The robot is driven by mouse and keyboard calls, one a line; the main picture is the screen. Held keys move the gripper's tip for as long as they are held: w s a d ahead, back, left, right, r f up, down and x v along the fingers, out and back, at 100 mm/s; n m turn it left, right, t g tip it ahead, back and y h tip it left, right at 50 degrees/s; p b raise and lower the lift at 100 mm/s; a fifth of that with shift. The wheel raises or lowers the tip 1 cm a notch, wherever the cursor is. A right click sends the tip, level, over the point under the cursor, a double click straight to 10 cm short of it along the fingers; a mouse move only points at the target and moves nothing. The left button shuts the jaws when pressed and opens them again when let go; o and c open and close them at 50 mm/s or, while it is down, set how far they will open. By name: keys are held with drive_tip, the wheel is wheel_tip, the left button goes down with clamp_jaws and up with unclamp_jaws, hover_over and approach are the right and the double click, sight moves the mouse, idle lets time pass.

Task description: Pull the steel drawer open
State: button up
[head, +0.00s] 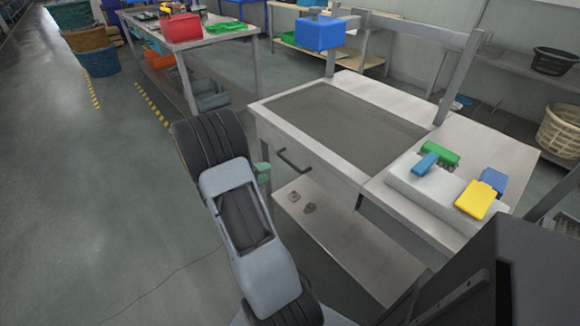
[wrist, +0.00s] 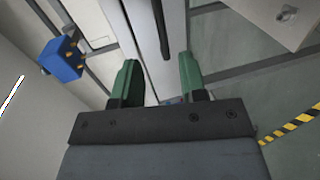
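The steel drawer (head: 322,177) is in the near side of the steel workbench, below its grey top, and looks shut. Its dark bar handle (head: 293,163) sits on the front panel. In the wrist view the handle (wrist: 161,28) runs upright on the pale drawer front (wrist: 176,45), ahead of my fingers and roughly in line with the gap between them. My gripper (wrist: 159,80) is open, its two green fingers apart with nothing between them. In the head view my gripper (head: 263,172) is just left of the handle, mostly hidden by my arm.
A lower shelf (head: 345,235) with small objects lies under the bench. Blue, green and yellow items (head: 477,199) sit on the bench's right part. A blue box (head: 318,34) is by the frame post. The floor (head: 90,210) to the left is clear.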

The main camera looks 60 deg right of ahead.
sight(289, 164)
drive_tip(key=x, duration=1.1)
drive_tip(key=shift+s+d, duration=0.15)
drive_tip(key=shift+d, duration=0.1)
drive_tip(key=shift+c, duration=0.4)
clamp_jaws()
